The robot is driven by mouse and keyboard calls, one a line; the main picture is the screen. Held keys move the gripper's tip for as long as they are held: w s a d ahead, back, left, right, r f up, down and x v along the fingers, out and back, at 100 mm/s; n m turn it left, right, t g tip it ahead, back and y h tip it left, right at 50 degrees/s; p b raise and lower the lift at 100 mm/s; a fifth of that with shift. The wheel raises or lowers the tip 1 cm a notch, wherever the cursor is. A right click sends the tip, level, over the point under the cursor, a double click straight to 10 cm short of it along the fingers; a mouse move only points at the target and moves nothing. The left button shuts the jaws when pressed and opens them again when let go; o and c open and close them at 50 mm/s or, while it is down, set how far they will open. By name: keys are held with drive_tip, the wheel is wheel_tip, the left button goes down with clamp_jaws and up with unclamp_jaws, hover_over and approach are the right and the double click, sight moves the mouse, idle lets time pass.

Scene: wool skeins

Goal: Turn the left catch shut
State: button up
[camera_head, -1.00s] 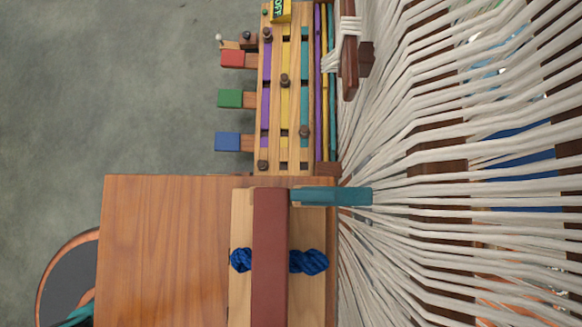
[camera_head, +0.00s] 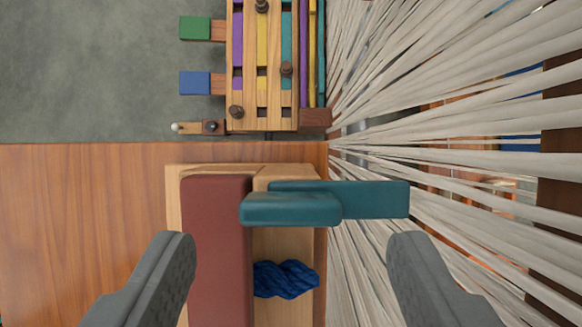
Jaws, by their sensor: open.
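A teal two-part piece (camera_head: 290,209) looks like a turning catch. It lies crosswise over the wooden tray (camera_head: 285,243), beside the dark red bar (camera_head: 216,250). Its left end slightly overlaps the bar's edge in view, and its other arm reaches right past the tray's edge. A small wooden catch with a white knob (camera_head: 177,127) sits at the near left corner of the slatted frame. I cannot tell for sure which is the left catch. My gripper (camera_head: 290,245) is open and empty, its fingers on either side of the tray, with the teal piece between and slightly beyond them.
A blue skein (camera_head: 286,279) lies on the tray, right of the bar. The tray sits on a wooden table (camera_head: 80,220). The slatted frame (camera_head: 248,50) with pegs, a green block (camera_head: 194,28) and a blue block (camera_head: 194,83) stands beyond. White warp threads (camera_head: 440,130) fill the right.

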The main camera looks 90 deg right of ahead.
sight(290, 218)
drive_tip(key=shift+x, duration=1.65)
drive_tip(key=c, duration=1)
drive_tip(key=shift+r, duration=0.1)
